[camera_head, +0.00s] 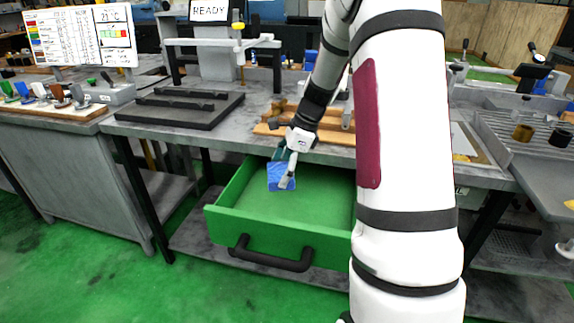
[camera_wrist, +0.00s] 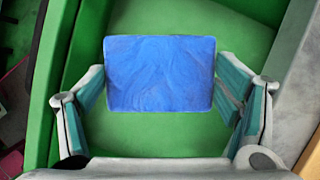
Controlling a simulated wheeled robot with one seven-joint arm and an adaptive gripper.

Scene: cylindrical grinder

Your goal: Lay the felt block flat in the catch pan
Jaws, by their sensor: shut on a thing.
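The felt block is a blue, roughly rectangular block (camera_head: 276,180) held at the end of my arm. My gripper (camera_head: 285,169) is shut on it, above the open green drawer-like pan (camera_head: 325,206), which I take to be the catch pan. In the wrist view the block (camera_wrist: 160,76) sits between the two fingers, one at each side edge, with its broad face toward the camera. Green pan floor (camera_wrist: 160,138) shows around it. I cannot tell the exact gap between block and floor.
The pan's front wall carries a black handle (camera_head: 270,258). The grey bench top (camera_head: 150,128) overhangs the pan's back, with a dark plate (camera_head: 188,108) and wooden pieces (camera_head: 318,133) on it. My arm hides the pan's right side. The visible pan floor looks empty.

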